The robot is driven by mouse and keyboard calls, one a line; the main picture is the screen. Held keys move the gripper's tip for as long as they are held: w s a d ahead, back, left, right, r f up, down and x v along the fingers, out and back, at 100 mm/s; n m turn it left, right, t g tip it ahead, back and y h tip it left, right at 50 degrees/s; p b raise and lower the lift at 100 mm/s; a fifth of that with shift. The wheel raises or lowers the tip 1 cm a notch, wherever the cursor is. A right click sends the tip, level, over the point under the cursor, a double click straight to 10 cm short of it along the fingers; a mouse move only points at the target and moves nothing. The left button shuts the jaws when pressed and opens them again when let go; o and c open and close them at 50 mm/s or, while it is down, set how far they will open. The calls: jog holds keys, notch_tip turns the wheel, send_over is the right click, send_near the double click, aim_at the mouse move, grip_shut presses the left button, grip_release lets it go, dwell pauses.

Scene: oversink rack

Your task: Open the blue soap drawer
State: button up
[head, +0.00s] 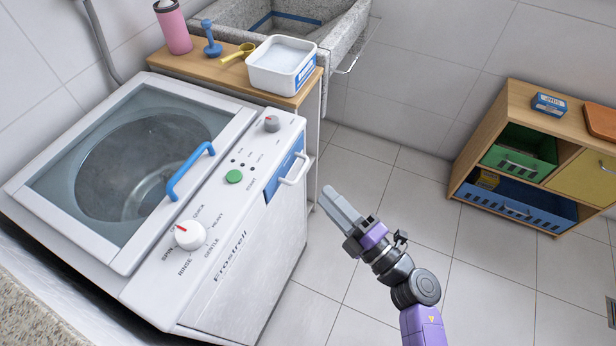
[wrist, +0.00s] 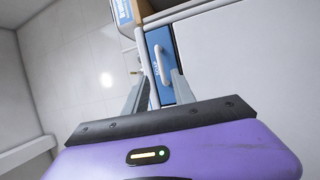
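The blue soap drawer (head: 283,178) is set in the washer's front panel at its right end and looks closed. Its white bar handle (head: 296,169) sticks out from it. In the wrist view the blue drawer front (wrist: 157,40) and its handle (wrist: 162,66) show beyond the fingers, with a small label on the blue face. My gripper (head: 331,190) is to the right of the handle in the head view, apart from it. In the wrist view my gripper (wrist: 161,80) has its two fingers spread with nothing between them, pointing toward the handle.
The white washer (head: 238,262) has a blue lid handle (head: 190,172) and knobs on top. A wooden shelf with a white tub (head: 281,66) stands behind the drawer. A low cabinet (head: 520,100) stands at the right. The tiled floor between is clear.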

jog(key=x, duration=0.8)
jog(key=shift+w+a+f, duration=0.1)
jog(key=shift+a+f, duration=0.05)
jog(key=shift+c, duration=0.2)
grip_shut()
dwell(1.1)
